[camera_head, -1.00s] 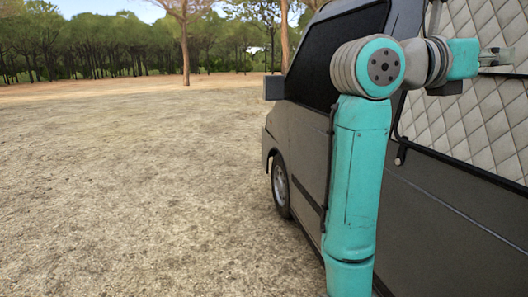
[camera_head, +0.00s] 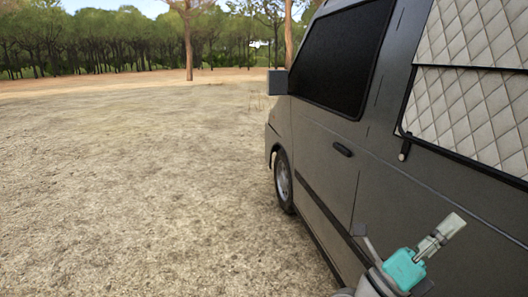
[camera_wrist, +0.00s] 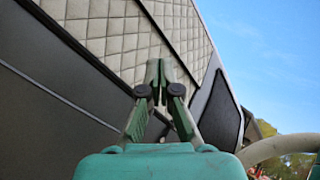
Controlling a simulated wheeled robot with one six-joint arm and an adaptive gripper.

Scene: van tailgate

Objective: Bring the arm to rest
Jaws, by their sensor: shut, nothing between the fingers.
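My gripper (camera_head: 453,224) is low at the bottom right of the head view, in front of the van's dark side. Its teal wrist body shows there, and the fingers point up and to the right. In the wrist view my gripper (camera_wrist: 159,68) has its fingertips together with nothing between them. Most of my arm is below the head view's frame. Whether the gripper touches the van cannot be told, but no contact shows.
The grey van (camera_head: 420,165) fills the right side, with a quilted panel (camera_head: 470,110) in its side opening, a dark window (camera_head: 338,60) and a mirror (camera_head: 277,82). Bare ground (camera_head: 130,180) lies open on the left, with trees (camera_head: 100,45) far behind.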

